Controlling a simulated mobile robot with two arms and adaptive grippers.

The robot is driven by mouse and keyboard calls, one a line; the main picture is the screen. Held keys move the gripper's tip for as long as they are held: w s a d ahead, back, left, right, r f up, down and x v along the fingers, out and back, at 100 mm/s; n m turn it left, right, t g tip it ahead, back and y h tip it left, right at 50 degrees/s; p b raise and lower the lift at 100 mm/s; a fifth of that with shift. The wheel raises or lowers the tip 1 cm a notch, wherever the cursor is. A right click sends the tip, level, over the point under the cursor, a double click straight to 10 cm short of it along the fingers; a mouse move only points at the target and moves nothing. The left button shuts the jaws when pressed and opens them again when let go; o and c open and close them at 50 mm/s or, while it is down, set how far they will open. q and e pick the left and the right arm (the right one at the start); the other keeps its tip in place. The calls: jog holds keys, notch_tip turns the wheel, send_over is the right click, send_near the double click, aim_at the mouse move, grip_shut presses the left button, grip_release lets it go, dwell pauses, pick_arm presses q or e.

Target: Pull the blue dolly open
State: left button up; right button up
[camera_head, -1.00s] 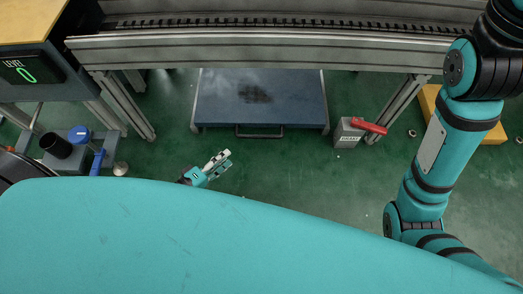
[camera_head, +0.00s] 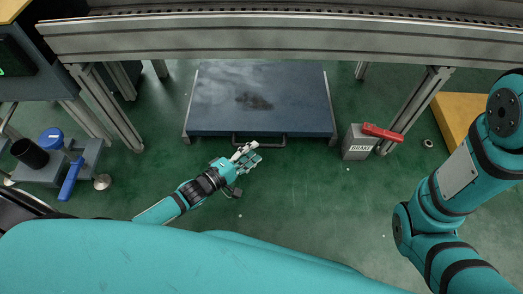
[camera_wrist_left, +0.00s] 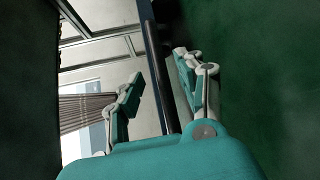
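The blue dolly (camera_head: 212,105) is a flat blue platform with a dark smudge, low on the floor under the metal frame in the head view. Its dark bar handle (camera_head: 270,146) sticks out at the near edge. My left gripper (camera_head: 250,152) is at the left part of this handle. In the left wrist view the gripper's fingers (camera_wrist_left: 160,68) are apart, and the dark handle bar (camera_wrist_left: 153,55) runs between them. I cannot tell whether either finger touches it. My right arm shows at the right, but its gripper is out of view.
A grey box with a red lever (camera_head: 360,143) stands right of the dolly by a frame leg. A grey stand with blue parts (camera_head: 85,160) is at the left. A yellow block (camera_head: 466,115) lies at the right. The green floor before the dolly is mostly clear.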

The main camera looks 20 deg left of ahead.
aim_at(261, 146)
pick_arm(q)
jog(key=b+x, duration=0.1)
jog(key=x, duration=0.3)
jog(key=shift+f+b, duration=0.1)
jog(key=shift+b, duration=0.3)
jog(key=shift+w+d, duration=0.1)
jog(key=shift+w, duration=0.15)
jog(key=shift+c, duration=0.2)
grip_shut()
